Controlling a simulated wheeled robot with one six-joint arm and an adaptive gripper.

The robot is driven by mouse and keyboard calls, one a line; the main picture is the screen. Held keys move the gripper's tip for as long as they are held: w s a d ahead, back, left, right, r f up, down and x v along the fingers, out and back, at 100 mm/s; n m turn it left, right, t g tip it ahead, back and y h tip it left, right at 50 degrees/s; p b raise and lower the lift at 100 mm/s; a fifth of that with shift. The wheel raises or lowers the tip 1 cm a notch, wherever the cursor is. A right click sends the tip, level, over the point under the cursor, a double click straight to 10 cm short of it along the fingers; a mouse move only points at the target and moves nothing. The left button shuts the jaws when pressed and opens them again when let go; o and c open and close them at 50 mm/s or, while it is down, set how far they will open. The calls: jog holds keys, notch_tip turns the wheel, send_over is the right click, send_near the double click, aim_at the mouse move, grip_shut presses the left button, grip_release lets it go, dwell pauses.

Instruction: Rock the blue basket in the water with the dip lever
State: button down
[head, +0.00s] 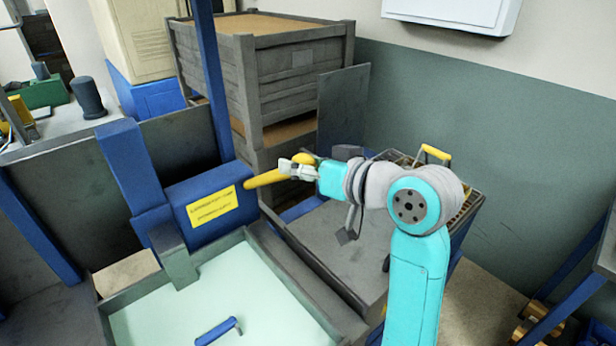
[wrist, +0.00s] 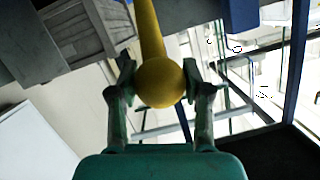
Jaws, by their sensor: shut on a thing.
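The dip lever (head: 268,178) is a yellow bar with a rounded end, sticking out to the right from a blue housing (head: 205,205) with a yellow label. My gripper (head: 300,168) is shut on the lever's end. The wrist view shows the yellow knob (wrist: 160,82) between the two fingers of my gripper (wrist: 162,90). The water tank (head: 285,290) stands at the front, full of pale green water. A blue handle (head: 218,331), seemingly the blue basket's, shows at the water near the picture's bottom edge. The basket's body cannot be made out.
A grey tray surface (head: 345,250) lies right of the tank, under my arm. A wire basket with a yellow handle (head: 435,153) is partly hidden behind my arm. Grey wooden crates (head: 290,70) stand behind the lever. A blue post (head: 210,80) rises left of them.

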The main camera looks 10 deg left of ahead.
jog(key=shift+r, duration=0.3)
jog(key=c, duration=0.5)
grip_release()
jog(key=shift+w+a+f, duration=0.1)
jog(key=v, duration=1.2)
jog(key=shift+f, duration=0.1)
